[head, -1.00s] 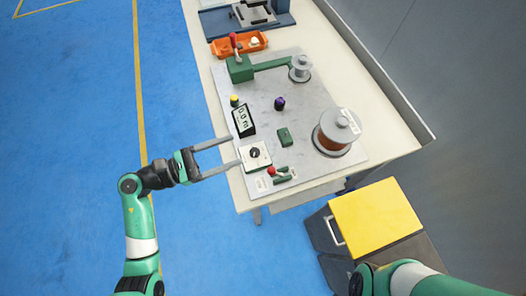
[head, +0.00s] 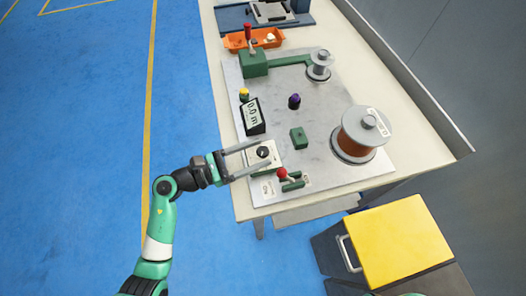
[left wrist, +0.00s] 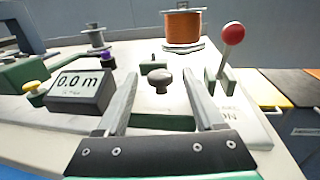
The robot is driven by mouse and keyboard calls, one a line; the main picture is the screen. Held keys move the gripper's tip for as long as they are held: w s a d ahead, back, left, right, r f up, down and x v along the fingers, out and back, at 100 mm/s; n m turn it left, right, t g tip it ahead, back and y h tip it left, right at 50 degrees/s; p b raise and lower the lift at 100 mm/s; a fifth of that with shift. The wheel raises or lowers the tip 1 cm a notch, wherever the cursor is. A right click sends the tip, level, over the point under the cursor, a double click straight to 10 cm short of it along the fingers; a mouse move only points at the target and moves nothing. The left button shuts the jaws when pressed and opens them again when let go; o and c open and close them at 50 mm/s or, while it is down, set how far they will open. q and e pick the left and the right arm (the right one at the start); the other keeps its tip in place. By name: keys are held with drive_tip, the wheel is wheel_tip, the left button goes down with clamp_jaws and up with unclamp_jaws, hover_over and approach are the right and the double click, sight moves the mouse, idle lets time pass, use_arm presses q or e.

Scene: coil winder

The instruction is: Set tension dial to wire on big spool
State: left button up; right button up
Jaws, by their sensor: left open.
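The tension dial (head: 263,152) is a black knob on a white square plate near the front left edge of the grey machine plate. In the left wrist view the dial knob (left wrist: 160,82) stands between and beyond the fingers. My left gripper (head: 248,158) is open, its two fingers on either side of the dial and apart from it. It also shows in the left wrist view (left wrist: 162,100). The big spool (head: 360,135) carries copper-orange wire and has a white label too small to read; it also shows in the left wrist view (left wrist: 183,28). My right gripper is out of view.
A display (head: 253,116) reading 0.0 m stands beside the dial. A red-knobbed lever (head: 283,174) is close to the near finger. A yellow button (head: 244,94), green block (head: 299,138), small spool (head: 319,65) and orange tray (head: 255,40) are farther off.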

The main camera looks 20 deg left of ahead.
use_arm(q)
drive_tip(key=shift+x, duration=1.15)
clamp_jaws()
